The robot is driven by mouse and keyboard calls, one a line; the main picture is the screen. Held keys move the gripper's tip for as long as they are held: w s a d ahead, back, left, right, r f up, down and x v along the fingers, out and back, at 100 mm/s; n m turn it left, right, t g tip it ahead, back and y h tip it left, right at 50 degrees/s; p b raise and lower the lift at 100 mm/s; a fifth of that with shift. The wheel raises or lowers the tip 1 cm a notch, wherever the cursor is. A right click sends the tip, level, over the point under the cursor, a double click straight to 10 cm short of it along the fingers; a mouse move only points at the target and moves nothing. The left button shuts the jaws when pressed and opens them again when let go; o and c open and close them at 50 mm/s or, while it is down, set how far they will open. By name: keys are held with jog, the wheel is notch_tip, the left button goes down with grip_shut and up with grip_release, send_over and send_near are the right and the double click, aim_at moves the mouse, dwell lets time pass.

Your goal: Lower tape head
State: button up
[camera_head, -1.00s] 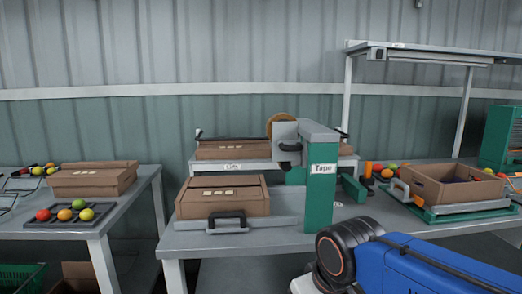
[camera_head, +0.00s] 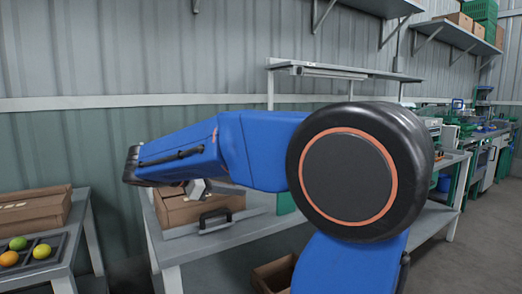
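My blue arm crosses the middle of the view and hides most of the tape machine, including its tape head. Only a piece of its green post (camera_head: 285,201) shows below the arm. A closed cardboard box (camera_head: 178,212) sits on the grey tape table (camera_head: 240,237), partly behind the arm. A black handle (camera_head: 216,218) stands at the box's front. A small grey part shows under the arm above the box; I cannot tell what it is. My gripper's fingers cannot be made out.
An open box (camera_head: 273,275) lies under the tape table. Shelves and more benches stand to the right, with free floor (camera_head: 470,245) in front.

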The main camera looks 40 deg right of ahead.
jog(key=w+r+n+g+h, duration=0.15)
jog(key=w+r+h, duration=0.25)
jog(key=w+r, duration=0.4)
jog(key=shift+g, duration=0.25)
jog(key=x, duration=1.6)
jog(key=shift+s+d+f, duration=0.1)
jog(key=shift+s+d, duration=0.05)
grip_shut()
